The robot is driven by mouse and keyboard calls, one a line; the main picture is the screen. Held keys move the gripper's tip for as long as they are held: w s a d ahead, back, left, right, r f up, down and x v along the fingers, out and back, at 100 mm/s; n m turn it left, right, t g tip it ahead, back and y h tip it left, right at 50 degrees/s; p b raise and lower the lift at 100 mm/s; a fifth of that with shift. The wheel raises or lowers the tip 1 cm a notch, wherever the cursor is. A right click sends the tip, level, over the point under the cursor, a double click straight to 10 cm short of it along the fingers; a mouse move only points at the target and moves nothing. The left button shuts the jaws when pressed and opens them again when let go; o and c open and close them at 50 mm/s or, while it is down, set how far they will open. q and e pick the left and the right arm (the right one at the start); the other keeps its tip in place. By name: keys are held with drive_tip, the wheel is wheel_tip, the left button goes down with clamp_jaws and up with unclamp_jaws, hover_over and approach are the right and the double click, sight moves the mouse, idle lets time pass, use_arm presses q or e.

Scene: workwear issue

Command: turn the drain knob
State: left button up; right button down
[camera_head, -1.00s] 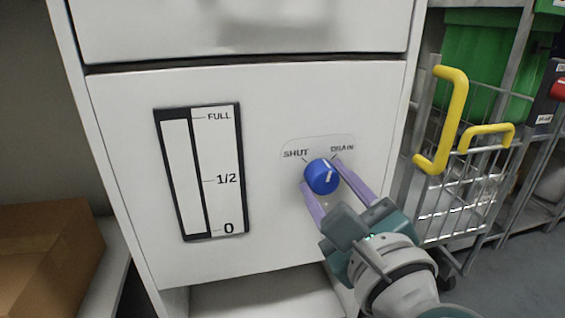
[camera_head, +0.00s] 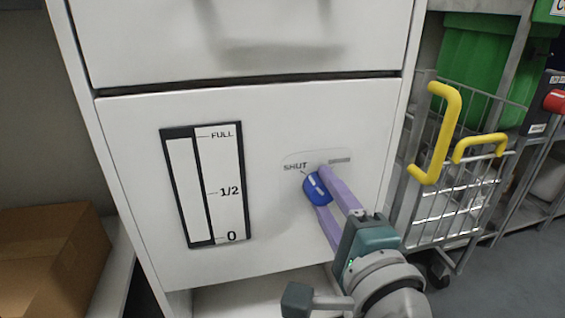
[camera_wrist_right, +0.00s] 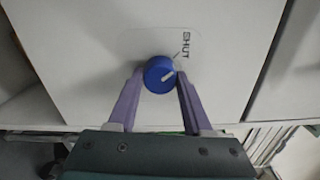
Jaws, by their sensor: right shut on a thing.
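The blue drain knob (camera_head: 314,188) sits on the white cabinet's lower front panel (camera_head: 270,240), beside the printed word SHUT. The DRAIN label is mostly hidden or blurred behind my finger. The knob's white mark leans to the upper left in the head view, towards SHUT. My right gripper (camera_head: 325,190) is shut on the knob, with its purple fingers on either side of it. The wrist view shows the knob (camera_wrist_right: 158,76) between the two fingertips. My left gripper is not in view.
A level gauge (camera_head: 205,188) marked FULL, 1/2 and 0 is left of the knob. A cardboard box (camera_head: 50,260) stands at the lower left. A wire trolley (camera_head: 450,190) with yellow handles is close on the right, with a green bin (camera_head: 485,70) behind.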

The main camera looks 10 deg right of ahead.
drive_tip(key=shift+n, duration=0.6)
drive_tip(key=shift+c, duration=1.6)
unclamp_jaws()
drive_tip(key=shift+s+p, duration=0.2)
drive_tip(key=shift+p, duration=0.1)
drive_tip(key=s+p, duration=0.3)
drive_tip(key=s, duration=0.6)
drive_tip(key=shift+s+d, duration=0.15)
drive_tip(key=shift+s, duration=0.15)
